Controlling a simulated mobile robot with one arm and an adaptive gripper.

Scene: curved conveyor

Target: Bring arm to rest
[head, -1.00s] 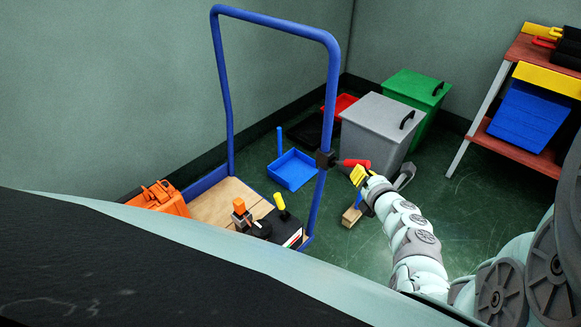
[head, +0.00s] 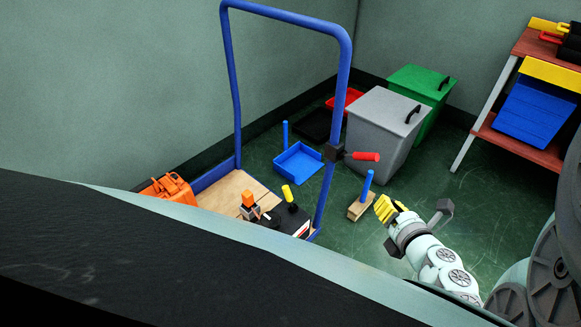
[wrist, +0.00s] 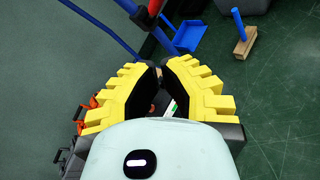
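My gripper (head: 384,207) has yellow stepped fingers and hangs over the green floor at the right, in front of the grey bin in the head view. In the wrist view the fingertips of my gripper (wrist: 161,70) curve in and come together with only a narrow gap at the tips. I see nothing held between them. My pale arm links (head: 440,260) run from the gripper down to the lower right. The gripper is apart from the blue trolley frame (head: 343,100) and its red handle (head: 366,156).
A wooden block with a blue post (head: 360,206) stands close left of my gripper. The trolley deck (head: 229,192) carries an orange case (head: 168,190) and tools. A blue dustpan (head: 298,163), grey bin (head: 381,135), green bin (head: 425,90) and shelf (head: 520,140) stand behind.

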